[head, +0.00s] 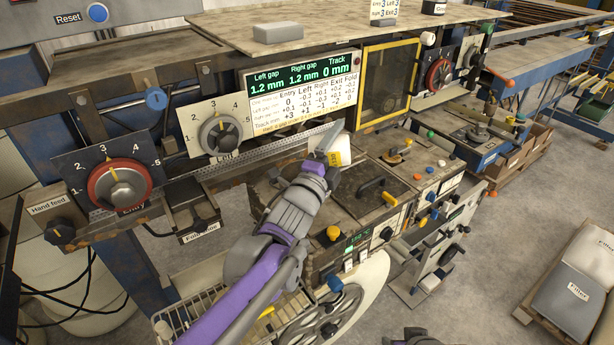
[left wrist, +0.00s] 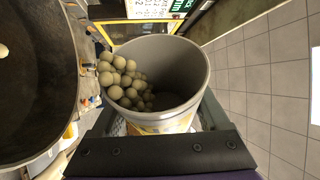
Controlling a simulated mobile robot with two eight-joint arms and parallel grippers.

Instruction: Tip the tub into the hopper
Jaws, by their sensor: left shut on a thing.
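My left gripper (head: 322,163) is shut on a pale tub (head: 334,146), which it holds tilted over the machine in the head view. In the left wrist view the tub (left wrist: 190,60) is large, grey inside, with a yellowish label low on its outside. Many pale round balls (left wrist: 120,80) lie heaped at its left side; the right of its inside is bare and dark. A wide dark round hopper (left wrist: 40,85) stands just left of the tub in that view. One pale ball shows at the hopper's far left. Of my right arm, only a dark part shows at the bottom edge of the head view.
A display panel (head: 300,90) and a yellow-framed window (head: 388,82) stand behind the tub. Dials (head: 220,134) and knobs line the machine front. Filler sacks (head: 568,290) lie on a pallet at the right. The floor (head: 490,280) between is mostly clear.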

